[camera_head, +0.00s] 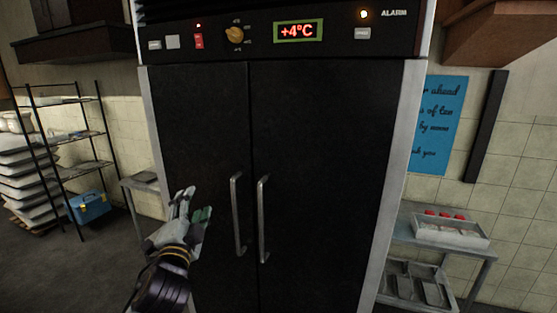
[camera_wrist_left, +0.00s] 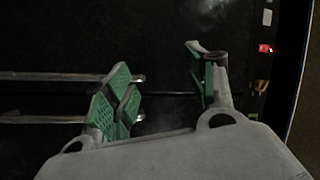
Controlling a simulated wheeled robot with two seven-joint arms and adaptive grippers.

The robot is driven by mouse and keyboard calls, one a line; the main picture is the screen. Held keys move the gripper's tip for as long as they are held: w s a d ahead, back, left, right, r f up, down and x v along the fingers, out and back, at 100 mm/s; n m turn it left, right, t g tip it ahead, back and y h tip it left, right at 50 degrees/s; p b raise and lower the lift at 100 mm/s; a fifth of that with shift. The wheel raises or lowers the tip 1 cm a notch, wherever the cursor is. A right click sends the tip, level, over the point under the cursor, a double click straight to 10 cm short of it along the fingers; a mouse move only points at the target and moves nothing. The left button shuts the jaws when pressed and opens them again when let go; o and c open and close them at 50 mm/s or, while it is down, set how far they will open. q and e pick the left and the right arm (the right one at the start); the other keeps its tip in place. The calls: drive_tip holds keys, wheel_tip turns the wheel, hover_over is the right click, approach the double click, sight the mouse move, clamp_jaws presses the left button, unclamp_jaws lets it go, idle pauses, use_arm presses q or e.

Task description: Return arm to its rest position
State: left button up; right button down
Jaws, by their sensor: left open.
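My left gripper (camera_head: 190,208) is raised in front of the left door of a tall black refrigerator (camera_head: 322,150), to the left of the door handles. In the left wrist view, the left gripper (camera_wrist_left: 160,85) is open, with its green-padded fingers apart and nothing between them. The left door handle (camera_head: 237,213) and right door handle (camera_head: 263,218) are upright metal bars on closed doors. In the wrist view the handles (camera_wrist_left: 50,76) run sideways beyond the fingers; I cannot tell whether a finger touches one. My right gripper is not in view.
The refrigerator's control panel (camera_head: 298,32) reads +4°C. A metal rack (camera_head: 85,135) and a blue toolbox (camera_head: 90,207) stand at left, beside a small side table (camera_head: 140,184). At right, a metal table (camera_head: 405,236) holds a tray (camera_head: 450,236). Floor at lower left is clear.

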use_arm(q)
drive_tip(key=s+a+f+n+g, duration=0.1)
drive_tip(key=s+f+n+g, duration=0.3)
drive_tip(key=f, duration=0.8)
drive_tip(key=s+a+f+n+g, duration=0.25)
drive_tip(key=s+f+g, duration=0.25)
drive_tip(key=f, duration=0.7)
drive_tip(key=s+d+f+n+g+h, duration=0.15)
drive_tip(key=s+f+g, duration=0.25)
drive_tip(key=s+f, duration=0.4)
drive_tip(key=s+d+f+n+g, duration=0.25)
drive_tip(key=s+f, duration=0.25)
drive_tip(key=s, duration=0.5)
wheel_tip(320, 180, down, 34)
drive_tip(key=s+a+g, duration=0.1)
drive_tip(key=s+g, duration=0.1)
drive_tip(key=s+a+f, duration=0.2)
drive_tip(key=s+f, duration=0.7)
drive_tip(key=s, duration=0.2)
drive_tip(key=s+a+f+g, duration=0.1)
drive_tip(key=s+a+f, duration=0.1)
drive_tip(key=s+f, duration=0.8)
drive_tip(key=shift+s+f+m+b, duration=0.25)
drive_tip(key=shift+s+m+b, duration=0.1)
drive_tip(key=shift+s, duration=0.3)
drive_tip(key=shift+g, duration=0.25)
